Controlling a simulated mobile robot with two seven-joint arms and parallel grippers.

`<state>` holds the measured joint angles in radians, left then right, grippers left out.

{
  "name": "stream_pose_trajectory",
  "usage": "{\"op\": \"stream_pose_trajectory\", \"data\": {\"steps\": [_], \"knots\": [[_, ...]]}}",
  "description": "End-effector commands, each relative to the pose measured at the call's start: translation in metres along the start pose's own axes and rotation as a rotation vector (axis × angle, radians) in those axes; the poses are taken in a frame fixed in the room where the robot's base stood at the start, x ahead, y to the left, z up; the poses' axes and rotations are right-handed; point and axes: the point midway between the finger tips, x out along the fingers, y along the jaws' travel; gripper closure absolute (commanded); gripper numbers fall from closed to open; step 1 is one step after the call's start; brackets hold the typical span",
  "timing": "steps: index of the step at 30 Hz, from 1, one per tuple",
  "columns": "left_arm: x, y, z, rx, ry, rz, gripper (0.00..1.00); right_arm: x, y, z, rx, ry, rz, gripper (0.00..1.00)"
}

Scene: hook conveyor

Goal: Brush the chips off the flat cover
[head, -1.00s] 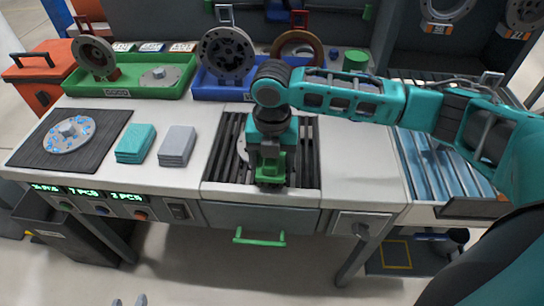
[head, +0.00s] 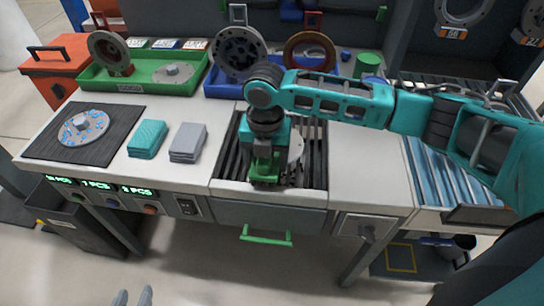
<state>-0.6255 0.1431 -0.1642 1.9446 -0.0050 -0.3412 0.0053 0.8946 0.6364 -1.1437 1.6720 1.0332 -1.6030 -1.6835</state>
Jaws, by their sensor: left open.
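A grey flat cover (head: 296,148) lies on the dark slatted grate (head: 314,170). My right gripper (head: 266,150) is over it and hides most of it; only its right part shows. The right gripper seems shut on a green brush (head: 265,170), pointing down at the cover; its fingers are hard to make out, and contact cannot be told. Chips on this cover cannot be made out. Another disc with blue patches (head: 84,128) lies on a black mat (head: 48,146) at left. My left gripper (head: 133,297) shows only as two grey fingertips at the bottom edge, apart and empty.
Teal cloths (head: 148,138) and grey cloths (head: 188,142) are stacked left of the grate. A green tray (head: 135,84) and a blue tray (head: 222,91) with round parts stand behind. A green drawer handle (head: 266,237) sticks out in front. The bench right of the grate is clear.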

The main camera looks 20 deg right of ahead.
Motion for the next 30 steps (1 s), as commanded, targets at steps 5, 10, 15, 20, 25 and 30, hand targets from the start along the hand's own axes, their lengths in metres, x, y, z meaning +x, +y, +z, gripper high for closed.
{"op": "stream_pose_trajectory", "data": {"steps": [5, 10, 15, 20, 25, 30], "knots": [[-0.001, 0.000, -0.002, 0.000, 0.000, 0.000, 0.57, 0.000, 0.011, 0.000, 0.000, 0.000, 0.000, 0.56], [-0.003, 0.000, -0.004, 0.000, 0.000, -0.001, 0.57, 0.000, 0.009, 0.000, 0.001, 0.000, -0.001, 0.56], [-0.007, -0.001, -0.011, 0.000, 0.000, -0.001, 0.57, 0.000, -0.001, 0.000, 0.002, 0.000, -0.003, 0.56], [-0.011, -0.001, -0.016, 0.000, 0.001, 0.000, 0.57, 0.001, -0.010, 0.000, 0.000, 0.000, -0.003, 0.56], [-0.012, -0.001, -0.018, 0.000, 0.001, 0.000, 0.57, 0.002, -0.014, 0.000, 0.000, 0.000, -0.004, 0.56], [-0.017, -0.001, -0.026, 0.000, 0.003, 0.000, 0.57, 0.000, -0.024, -0.001, 0.001, 0.002, -0.006, 0.56]]}}
